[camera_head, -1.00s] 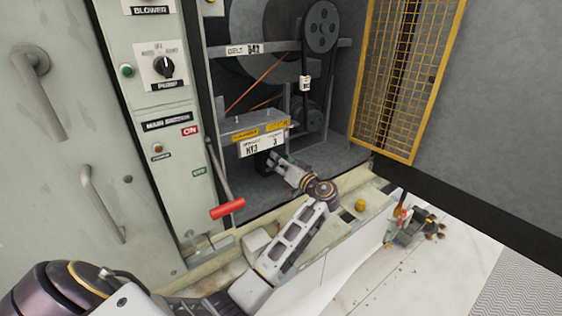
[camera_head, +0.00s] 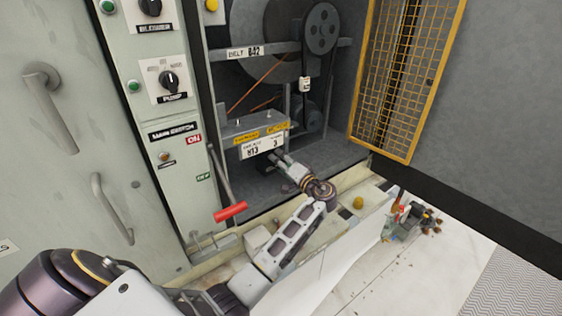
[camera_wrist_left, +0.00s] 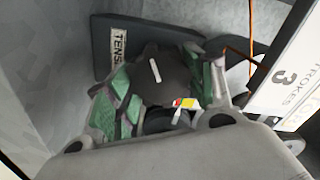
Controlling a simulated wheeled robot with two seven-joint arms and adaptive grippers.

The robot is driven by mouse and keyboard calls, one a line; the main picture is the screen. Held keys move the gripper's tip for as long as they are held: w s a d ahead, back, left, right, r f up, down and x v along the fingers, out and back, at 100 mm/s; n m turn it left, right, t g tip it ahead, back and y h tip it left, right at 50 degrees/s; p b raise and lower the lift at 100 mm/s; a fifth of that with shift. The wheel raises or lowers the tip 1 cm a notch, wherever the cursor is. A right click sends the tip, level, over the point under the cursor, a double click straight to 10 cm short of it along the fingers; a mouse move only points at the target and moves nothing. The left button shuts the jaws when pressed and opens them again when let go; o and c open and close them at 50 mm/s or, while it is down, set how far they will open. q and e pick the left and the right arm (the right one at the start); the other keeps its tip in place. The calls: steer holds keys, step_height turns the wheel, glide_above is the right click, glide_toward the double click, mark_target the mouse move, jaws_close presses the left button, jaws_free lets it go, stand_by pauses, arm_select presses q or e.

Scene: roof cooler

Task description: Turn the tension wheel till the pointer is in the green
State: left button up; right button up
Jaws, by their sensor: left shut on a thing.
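The tension wheel (camera_wrist_left: 160,75) is a dark knob with a white mark, in front of a dark plate lettered "TENS" (camera_wrist_left: 120,40) in the left wrist view. My left gripper (camera_wrist_left: 165,88) is shut on it, with green-padded fingers on both sides. A small red, yellow and green scale (camera_wrist_left: 184,103) shows just below the wheel; its pointer cannot be made out. In the head view my left gripper (camera_head: 277,160) reaches under the white label plate (camera_head: 262,146), and the wheel is mostly hidden there. My right gripper is not in view.
Belt and pulleys (camera_head: 320,28) are above in the open cabinet. A yellow mesh door (camera_head: 405,80) stands open at right. Bottles and debris (camera_head: 405,222) lie on the roof beside my arm.

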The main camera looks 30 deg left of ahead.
arm_select(q)
steer(key=o, duration=0.6)
steer(key=shift+c, duration=0.2)
steer(key=shift+o, duration=2.2)
steer(key=shift+d, duration=0.1)
steer(key=shift+v, duration=0.8)
steer(key=v, duration=1)
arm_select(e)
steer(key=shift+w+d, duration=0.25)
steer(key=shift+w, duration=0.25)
arm_select(q)
steer(key=shift+s+f, duration=0.1)
steer(key=shift+f, duration=0.1)
